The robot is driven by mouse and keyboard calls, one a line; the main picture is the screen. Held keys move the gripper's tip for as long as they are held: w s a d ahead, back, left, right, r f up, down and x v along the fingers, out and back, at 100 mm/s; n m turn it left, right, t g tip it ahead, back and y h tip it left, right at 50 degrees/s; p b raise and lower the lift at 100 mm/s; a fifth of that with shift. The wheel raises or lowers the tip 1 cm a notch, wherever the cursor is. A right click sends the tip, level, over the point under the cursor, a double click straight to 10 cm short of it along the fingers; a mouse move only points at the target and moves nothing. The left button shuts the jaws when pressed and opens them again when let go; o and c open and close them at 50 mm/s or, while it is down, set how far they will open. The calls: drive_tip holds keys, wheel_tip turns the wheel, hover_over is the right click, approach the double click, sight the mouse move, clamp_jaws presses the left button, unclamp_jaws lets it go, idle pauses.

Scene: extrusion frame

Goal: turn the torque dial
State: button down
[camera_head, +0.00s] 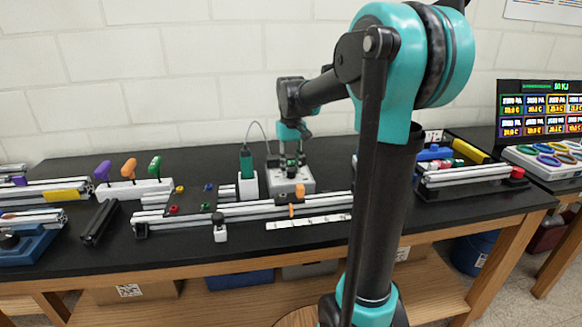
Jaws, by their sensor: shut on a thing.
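My gripper (291,170) points straight down onto a light grey box (307,186) at the back middle of the black bench. Its fingers are shut on a small part at the box top, which appears to be the torque dial. The fingers hide the dial, so its marks and angle cannot be read. A green power driver (246,160) stands upright in a white holder (247,187) just left of the box, with a thin cable arching from its top toward the box.
Orange, purple and green-handled tools stand in a white rack (133,188) at left. A tray of parts (465,183) and a screen (540,110) are at right.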

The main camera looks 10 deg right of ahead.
sight(291, 170)
drive_tip(key=shift+m, duration=2.5)
drive_tip(key=c, duration=1.2)
unclamp_jaws()
wheel_tip(291, 170, up, 12)
